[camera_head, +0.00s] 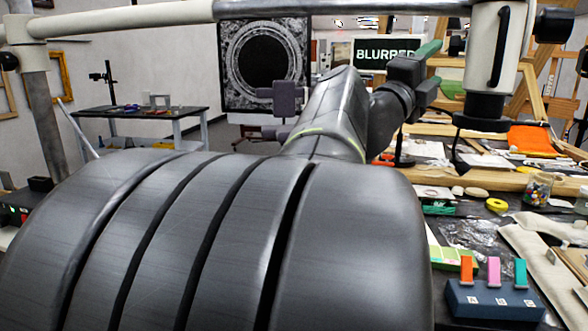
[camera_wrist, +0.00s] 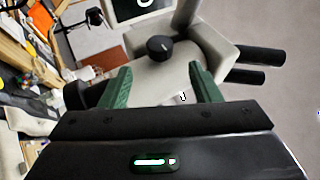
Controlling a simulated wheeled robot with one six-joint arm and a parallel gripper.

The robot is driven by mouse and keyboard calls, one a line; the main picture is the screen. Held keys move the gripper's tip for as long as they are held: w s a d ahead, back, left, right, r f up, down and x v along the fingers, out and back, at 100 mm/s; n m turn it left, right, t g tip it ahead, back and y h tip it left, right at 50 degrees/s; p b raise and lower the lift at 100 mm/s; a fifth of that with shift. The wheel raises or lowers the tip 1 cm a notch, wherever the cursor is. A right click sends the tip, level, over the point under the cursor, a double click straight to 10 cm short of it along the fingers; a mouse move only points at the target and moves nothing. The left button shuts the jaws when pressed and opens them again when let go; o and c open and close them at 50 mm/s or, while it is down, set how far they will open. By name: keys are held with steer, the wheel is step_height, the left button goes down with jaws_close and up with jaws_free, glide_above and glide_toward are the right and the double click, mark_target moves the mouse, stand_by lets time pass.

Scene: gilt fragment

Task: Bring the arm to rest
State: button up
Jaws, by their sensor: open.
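My gripper (camera_head: 440,68) is at the end of my dark grey arm, which stretches forward and up across the middle of the head view. Its two green fingers stand apart. In the wrist view my gripper (camera_wrist: 158,72) shows both fingers spread, with nothing held between them. Beyond the gap is a pale machine body (camera_wrist: 165,78) with a black knob (camera_wrist: 160,48). Whether the fingers touch it cannot be told. My large arm link hides much of the head view's lower part.
A cluttered bench lies right, with an orange cloth (camera_head: 530,141), yellow tape roll (camera_head: 497,205) and blue block (camera_head: 495,303) with coloured tags. A pale instrument (camera_head: 490,58) hangs close to my gripper's right. A side table (camera_head: 180,112) and dark panel (camera_head: 235,85) stand behind.

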mark_target(451, 43)
steer(key=p+x, duration=0.1)
steer(key=x, duration=0.7)
steer(key=shift+w+d+r, duration=0.15)
steer(key=shift+d, duration=0.05)
steer(key=p, duration=0.3)
steer(key=shift+a+r+n+y, duration=0.2)
steer(key=shift+n+y, duration=0.1)
steer(key=shift+y, duration=0.1)
steer(key=shift+p, duration=0.55)
steer(key=n+g+y+p, duration=0.1)
steer(key=y+p, duration=0.1)
steer(key=p, duration=0.8)
steer(key=n+g+y+p, duration=0.1)
steer(key=y+p, duration=0.1)
steer(key=p, duration=0.8)
steer(key=shift+r+n+g+y, duration=0.2)
steer(key=shift+n+g+y, duration=0.1)
steer(key=shift+n+g, duration=0.1)
steer(key=shift+f+v, duration=0.15)
steer(key=shift+v, duration=0.9)
steer(key=shift+f+v, duration=0.15)
steer(key=shift+v, duration=0.9)
steer(key=shift+b, duration=0.3)
